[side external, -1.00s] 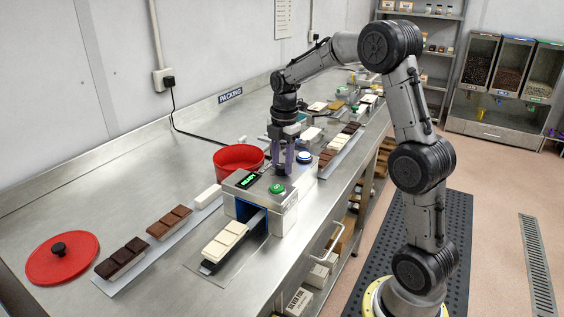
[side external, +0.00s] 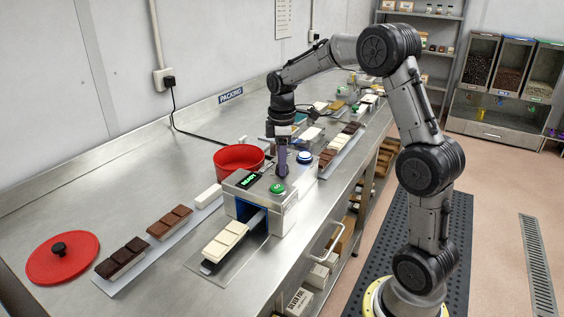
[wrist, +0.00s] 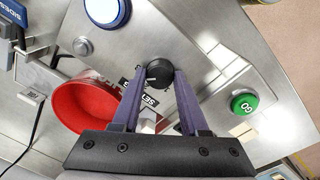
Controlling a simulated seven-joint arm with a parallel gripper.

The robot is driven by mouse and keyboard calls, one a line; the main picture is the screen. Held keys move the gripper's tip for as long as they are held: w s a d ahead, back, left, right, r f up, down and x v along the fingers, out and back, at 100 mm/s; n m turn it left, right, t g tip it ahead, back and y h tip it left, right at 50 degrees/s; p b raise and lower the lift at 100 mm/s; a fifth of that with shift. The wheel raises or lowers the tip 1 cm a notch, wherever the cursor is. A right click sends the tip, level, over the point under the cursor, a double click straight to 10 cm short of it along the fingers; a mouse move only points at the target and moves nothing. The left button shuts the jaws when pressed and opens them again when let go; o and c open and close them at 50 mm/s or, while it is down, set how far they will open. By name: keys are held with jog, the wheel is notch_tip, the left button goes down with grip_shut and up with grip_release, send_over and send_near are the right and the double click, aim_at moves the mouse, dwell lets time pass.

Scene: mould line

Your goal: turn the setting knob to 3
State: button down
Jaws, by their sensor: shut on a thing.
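The setting knob (wrist: 158,73) is a small round black dial with a white pointer line. It sits on top of the grey machine (side external: 262,190), beside a partly covered label. My gripper (wrist: 159,82) is shut on the knob, one purple finger on each side of it. In the side external view my gripper (side external: 281,172) reaches straight down to the machine top, and its fingers hide the knob. The numbers around the dial are not readable. The machine's display (side external: 249,181) shows green text.
A green GO button (wrist: 244,103) and a blue button (wrist: 106,10) flank the knob. A red pot (side external: 238,157) stands behind the machine. A white bar (side external: 225,239) lies on the front slide. A red lid (side external: 62,258) and chocolate bars (side external: 121,257) lie at left.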

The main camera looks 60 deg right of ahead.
jog(key=shift+r+m, duration=0.1)
jog(key=shift+m, duration=1.5)
jog(key=shift+c, duration=2.2)
grip_release()
notch_tip(320, 180, up, 14)
jog(key=shift+a, duration=0.3)
jog(key=shift+s, duration=0.1)
